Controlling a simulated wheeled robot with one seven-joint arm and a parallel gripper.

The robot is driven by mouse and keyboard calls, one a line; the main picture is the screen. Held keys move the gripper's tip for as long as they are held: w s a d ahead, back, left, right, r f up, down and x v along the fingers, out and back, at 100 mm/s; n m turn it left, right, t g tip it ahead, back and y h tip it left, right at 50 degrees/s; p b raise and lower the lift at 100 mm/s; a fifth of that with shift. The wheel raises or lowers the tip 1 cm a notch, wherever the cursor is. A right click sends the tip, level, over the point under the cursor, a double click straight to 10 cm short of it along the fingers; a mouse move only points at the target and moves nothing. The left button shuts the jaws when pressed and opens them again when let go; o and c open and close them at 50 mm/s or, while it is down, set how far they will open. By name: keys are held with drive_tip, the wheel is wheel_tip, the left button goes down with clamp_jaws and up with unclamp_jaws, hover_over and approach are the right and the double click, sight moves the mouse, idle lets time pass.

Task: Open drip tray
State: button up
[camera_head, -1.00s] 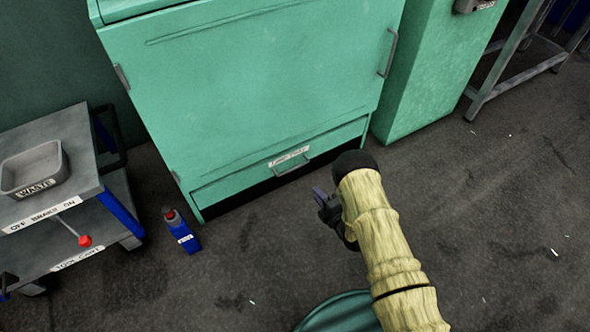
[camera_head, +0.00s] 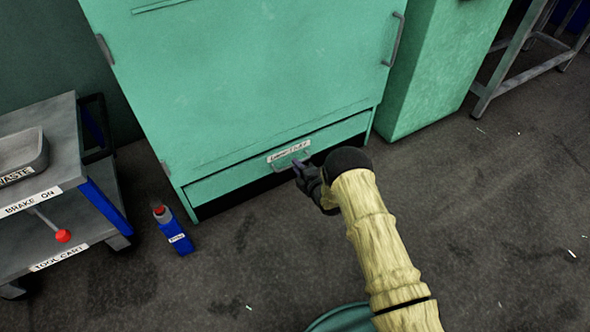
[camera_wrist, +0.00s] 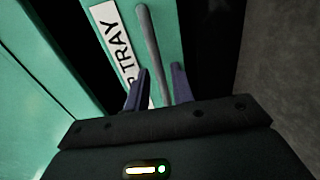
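The drip tray (camera_head: 228,181) is a low, wide green drawer front at the bottom of the green press cabinet (camera_head: 240,85). It looks shut, about flush with the cabinet. It bears a white label (camera_head: 288,151), partly readable as "TRAY" in the wrist view (camera_wrist: 119,45). Its grey bar handle (camera_wrist: 150,45) stands out beside the label. My gripper (camera_head: 299,169) is at the handle and hides part of it in the head view. In the wrist view my fingers (camera_wrist: 160,85) are apart, one on each side of the bar, with small gaps visible.
A blue bottle with a red cap (camera_head: 172,230) stands on the floor left of the tray. A grey and blue tool cart (camera_head: 70,219) with a waste bin (camera_head: 22,158) is farther left. A green cabinet (camera_head: 435,75) and metal stand (camera_head: 525,75) are right. Floor before the tray is clear.

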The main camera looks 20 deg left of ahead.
drive_tip(key=shift+b+x, duration=0.45)
drive_tip(key=shift+x, duration=0.75)
drive_tip(key=shift+s, duration=0.1)
clamp_jaws()
drive_tip(key=shift+d, duration=0.1)
